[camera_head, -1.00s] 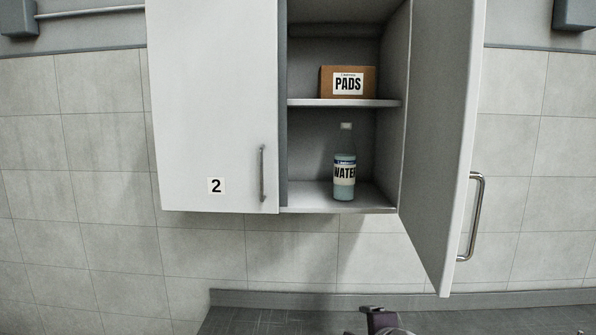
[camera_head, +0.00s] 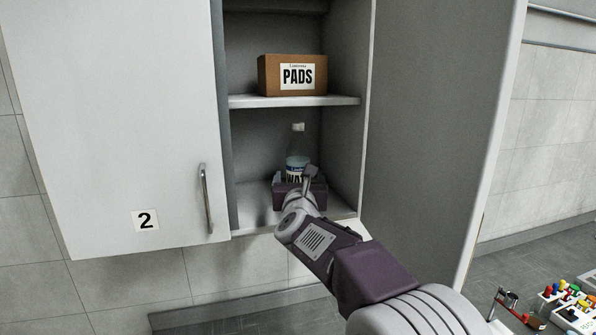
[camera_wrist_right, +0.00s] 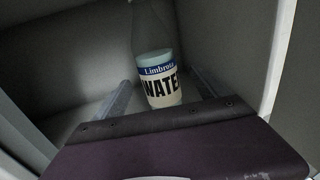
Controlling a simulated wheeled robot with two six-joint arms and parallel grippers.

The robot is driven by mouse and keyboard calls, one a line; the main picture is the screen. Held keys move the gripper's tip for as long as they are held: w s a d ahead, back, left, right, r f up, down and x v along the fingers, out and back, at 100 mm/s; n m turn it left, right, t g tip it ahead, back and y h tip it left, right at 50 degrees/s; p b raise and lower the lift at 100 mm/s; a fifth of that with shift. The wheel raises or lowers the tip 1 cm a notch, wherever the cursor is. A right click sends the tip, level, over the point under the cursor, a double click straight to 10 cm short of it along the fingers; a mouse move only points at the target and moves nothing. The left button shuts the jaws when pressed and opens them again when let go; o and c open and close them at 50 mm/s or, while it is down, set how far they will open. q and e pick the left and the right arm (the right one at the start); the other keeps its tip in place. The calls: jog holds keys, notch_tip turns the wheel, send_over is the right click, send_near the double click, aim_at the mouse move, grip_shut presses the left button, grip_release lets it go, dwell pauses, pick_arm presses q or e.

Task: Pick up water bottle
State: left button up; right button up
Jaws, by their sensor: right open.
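The water bottle (camera_head: 297,160) is clear with a white cap and a blue and white label. It stands upright on the lower shelf of the open cabinet; my gripper hides its lower part in the head view. My right gripper (camera_head: 299,182) reaches into the cabinet in front of the bottle. In the right wrist view the bottle (camera_wrist_right: 158,75) stands ahead, between the two spread fingers of the open gripper (camera_wrist_right: 163,97). I cannot tell whether the fingers touch it. My left gripper is not in view.
A brown PADS box (camera_head: 292,75) sits on the shelf above. The left cabinet door (camera_head: 120,120), marked 2, is shut. The right door (camera_head: 440,110) stands open beside my arm. A counter (camera_head: 530,265) at the lower right holds a rack with colourful items (camera_head: 570,300).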

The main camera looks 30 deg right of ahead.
aim_at(297, 177)
jog(key=p+x, duration=0.2)
jog(key=x, duration=0.1)
jog(key=shift+w+a, duration=0.2)
jog(key=shift+w, duration=0.25)
jog(key=shift+w+d+f+p, duration=0.25)
jog(key=shift+w+d, duration=0.15)
jog(key=shift+w, duration=0.2)
jog(key=shift+w+d+f+p, duration=0.2)
jog(key=shift+w+d, duration=0.15)
jog(key=shift+w, duration=0.25)
jog(key=shift+d+f, duration=0.1)
jog(key=shift+d, duration=0.1)
jog(key=shift+s, duration=0.25)
jog(key=shift+s+a+r, duration=0.3)
jog(key=c, duration=0.8)
jog(key=shift+w+a, duration=0.1)
grip_shut()
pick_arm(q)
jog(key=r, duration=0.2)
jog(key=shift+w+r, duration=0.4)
pick_arm(e)
jog(key=shift+w, duration=0.15)
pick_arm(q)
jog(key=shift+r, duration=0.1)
pick_arm(e)
jog(key=shift+r, duration=0.1)
